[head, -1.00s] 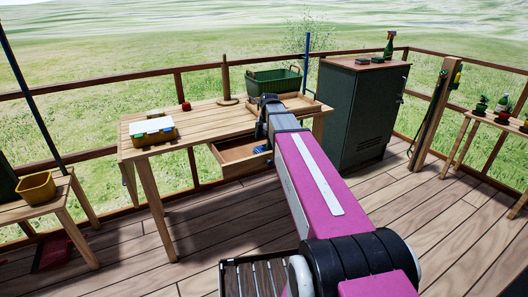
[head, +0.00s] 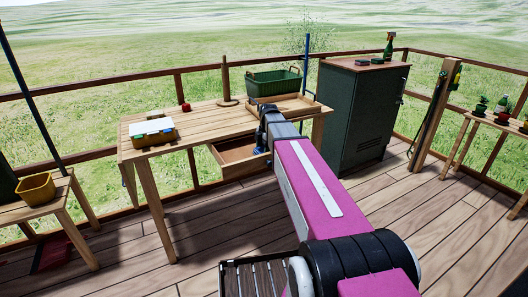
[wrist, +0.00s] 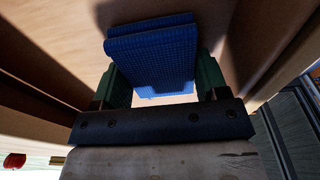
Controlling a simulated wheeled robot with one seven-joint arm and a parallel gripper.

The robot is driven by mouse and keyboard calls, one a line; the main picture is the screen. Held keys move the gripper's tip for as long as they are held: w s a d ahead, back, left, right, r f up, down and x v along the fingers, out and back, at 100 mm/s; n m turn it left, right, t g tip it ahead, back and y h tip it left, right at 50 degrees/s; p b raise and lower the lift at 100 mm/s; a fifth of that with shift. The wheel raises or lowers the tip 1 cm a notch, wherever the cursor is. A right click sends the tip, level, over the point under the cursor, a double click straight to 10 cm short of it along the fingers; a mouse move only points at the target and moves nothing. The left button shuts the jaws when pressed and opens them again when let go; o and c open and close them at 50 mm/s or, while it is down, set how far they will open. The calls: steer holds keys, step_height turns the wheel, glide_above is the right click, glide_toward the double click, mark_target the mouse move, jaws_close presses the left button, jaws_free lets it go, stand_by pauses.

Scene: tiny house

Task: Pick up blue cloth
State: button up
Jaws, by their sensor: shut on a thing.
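The blue cloth (wrist: 152,55) is a folded, textured piece between the two green fingers of my gripper (wrist: 162,75) in the wrist view. The gripper is shut on it. Pale wooden surfaces surround the cloth there. In the head view, my gripper (head: 260,150) is at the open drawer (head: 232,150) under the wooden table (head: 205,118). My arm hides most of the gripper and cloth. I cannot tell whether the cloth touches the drawer floor.
The table holds a green crate (head: 272,84), a shallow wooden tray (head: 302,104), a yellow box (head: 152,132) and a red object (head: 186,107). A dark green cabinet (head: 350,115) stands right of it. Plank floor in front is mostly clear.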

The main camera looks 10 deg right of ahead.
mark_target(262, 149)
steer(key=shift+r, duration=0.5)
step_height(262, 149, up, 4)
steer(key=shift+s+a+f, duration=0.1)
steer(key=shift+a+f, duration=0.05)
steer(key=shift+f, duration=0.05)
steer(key=s+a+r, duration=0.5)
steer(key=a+r, duration=0.1)
steer(key=a, duration=0.3)
steer(key=shift+s+a+r, duration=0.2)
steer(key=shift+s+a, duration=0.1)
steer(key=shift+a, duration=0.1)
steer(key=shift+o, duration=0.6)
